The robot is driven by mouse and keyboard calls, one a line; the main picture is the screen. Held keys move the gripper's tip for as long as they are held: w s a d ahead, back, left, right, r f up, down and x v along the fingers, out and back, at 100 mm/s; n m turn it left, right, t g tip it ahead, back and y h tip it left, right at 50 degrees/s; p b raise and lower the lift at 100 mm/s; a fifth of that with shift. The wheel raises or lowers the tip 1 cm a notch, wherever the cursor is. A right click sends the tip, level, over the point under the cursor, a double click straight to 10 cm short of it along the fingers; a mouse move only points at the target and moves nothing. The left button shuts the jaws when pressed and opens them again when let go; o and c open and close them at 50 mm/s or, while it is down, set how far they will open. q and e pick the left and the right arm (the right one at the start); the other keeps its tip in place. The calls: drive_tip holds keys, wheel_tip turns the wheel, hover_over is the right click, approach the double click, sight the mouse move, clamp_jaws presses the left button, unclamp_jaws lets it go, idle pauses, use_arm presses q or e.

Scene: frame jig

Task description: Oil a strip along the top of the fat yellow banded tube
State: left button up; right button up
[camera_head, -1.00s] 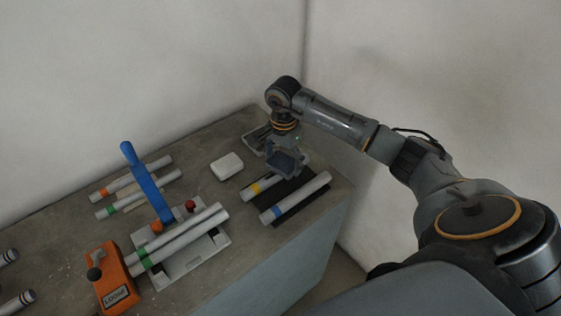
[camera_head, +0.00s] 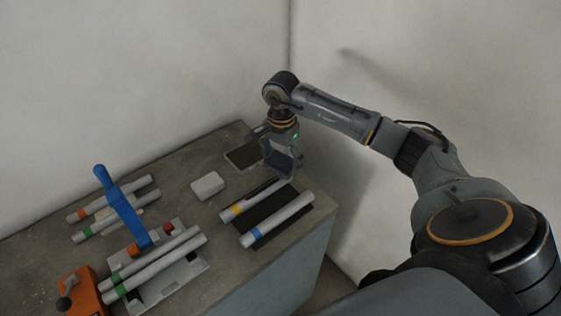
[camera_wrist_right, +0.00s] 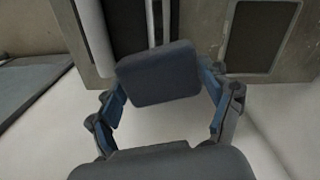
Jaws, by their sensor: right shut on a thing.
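The yellow-banded tube (camera_head: 253,197) lies on a dark mat (camera_head: 266,212), beside a blue-banded tube (camera_head: 277,220). In the head view, my right gripper (camera_head: 284,170) is beyond the far right ends of these tubes, at the bench's right side. In the right wrist view it is shut on a dark grey pad (camera_wrist_right: 158,72), held between its bluish fingers. A narrow pale tube shows just behind the pad, mostly hidden by it, and it appears apart from the pad. Whether any oil is on the yellow-banded tube cannot be told. My left gripper is not in view.
A dark shallow tray (camera_head: 243,158) and a white block (camera_head: 207,185) lie on the bench left of the gripper. A jig (camera_head: 160,284) with tubes, a blue handle (camera_head: 122,207) and an orange box (camera_head: 82,292) stand at the left. A wall is behind.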

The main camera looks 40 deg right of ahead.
drive_tip(key=shift+r, duration=0.7)
drive_tip(key=shift+d+r+p, duration=0.1)
drive_tip(key=shift+r+p, duration=0.5)
drive_tip(key=shift+r, duration=0.1)
drive_tip(key=shift+d+r+p, duration=0.1)
drive_tip(key=shift+r+p, duration=0.25)
drive_tip(key=shift+r, duration=0.5)
